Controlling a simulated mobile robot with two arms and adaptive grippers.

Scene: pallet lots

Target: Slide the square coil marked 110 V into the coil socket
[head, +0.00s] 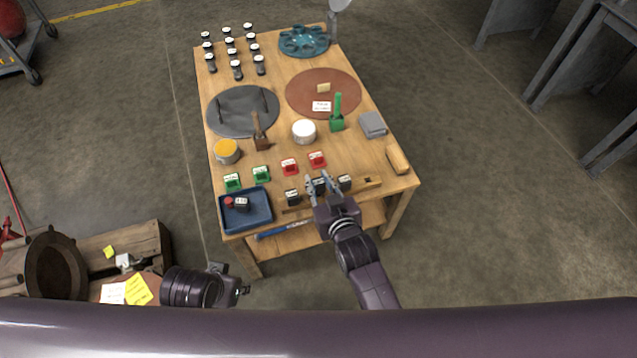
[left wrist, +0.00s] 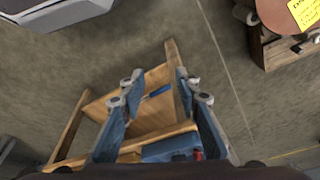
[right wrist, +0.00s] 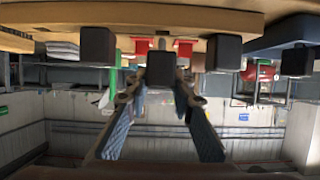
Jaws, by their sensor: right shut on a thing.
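Three dark square coils with white tops stand along a wooden strip at the table's front edge: a left one (head: 292,195), a middle one (head: 320,187) and a right one (head: 345,181). Their markings are too small to read, so I cannot tell which says 110 V. My right gripper (head: 320,184) is shut on the middle coil, which also shows between its fingers in the right wrist view (right wrist: 160,68). I cannot tell whether it is lifted clear of the strip. My left gripper (left wrist: 160,90) is open and empty, off the table's front left. I cannot identify the coil socket with certainty.
A blue tray (head: 262,223) at the front left holds a red piece and a dark labelled block (head: 242,204). Green (head: 261,174) and red (head: 290,167) labelled pieces stand behind the coils. A wooden block (head: 398,159) lies at the right edge.

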